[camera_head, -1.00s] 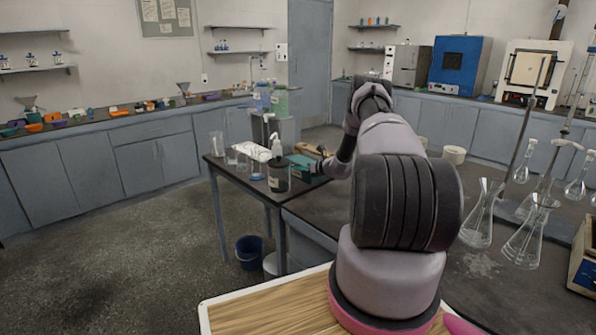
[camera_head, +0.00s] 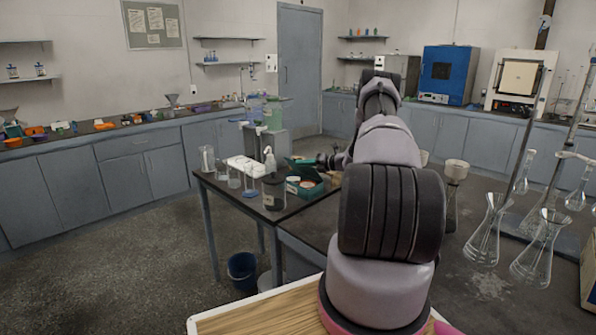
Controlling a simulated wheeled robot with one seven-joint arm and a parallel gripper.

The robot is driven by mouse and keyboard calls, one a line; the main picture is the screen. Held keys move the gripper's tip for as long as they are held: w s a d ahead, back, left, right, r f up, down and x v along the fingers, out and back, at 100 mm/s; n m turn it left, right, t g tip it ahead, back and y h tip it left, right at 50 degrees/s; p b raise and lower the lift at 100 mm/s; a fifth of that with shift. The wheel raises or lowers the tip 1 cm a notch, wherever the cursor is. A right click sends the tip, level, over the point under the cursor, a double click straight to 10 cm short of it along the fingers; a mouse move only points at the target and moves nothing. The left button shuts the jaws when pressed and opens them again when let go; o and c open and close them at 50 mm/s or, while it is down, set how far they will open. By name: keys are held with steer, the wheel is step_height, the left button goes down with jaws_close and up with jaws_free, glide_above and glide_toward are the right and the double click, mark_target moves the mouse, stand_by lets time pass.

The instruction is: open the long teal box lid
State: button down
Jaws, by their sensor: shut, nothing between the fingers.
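The long teal box (camera_head: 308,192) stands on the dark side table, just right of a dark bottle with a white pump. It is open at the top, and small pale and orange-brown items show inside. Its teal lid (camera_head: 302,161) shows raised at the back of the box. My gripper (camera_head: 322,161) is small and dark at the far end of my arm, close beside the raised lid at its right. It is shut with nothing in it. I cannot tell whether it touches the lid. My arm hides what lies right of the box.
Clear glassware (camera_head: 234,174) and a white item (camera_head: 247,165) stand farther left. Glass flasks (camera_head: 490,230) are on the bench at right. A blue bucket (camera_head: 242,272) is on the floor below.

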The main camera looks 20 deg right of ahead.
steer(key=d+r+m, duration=0.1)
steer(key=w+d+r+m+y, duration=0.1)
steer(key=d+m, duration=0.1)
steer(key=shift+w+d+r, duration=0.1)
steer(key=shift+w+d, duration=0.1)
steer(key=shift+d, duration=0.05)
steer(key=shift+w+d+r+m+t+y, duration=0.1)
steer(key=shift+d+m+t+y, duration=0.2)
steer(key=shift+m, duration=0.1)
steer(key=shift+w+d+r, duration=0.2)
steer(key=shift+w+d, duration=0.05)
steer(key=shift+d, duration=0.4)
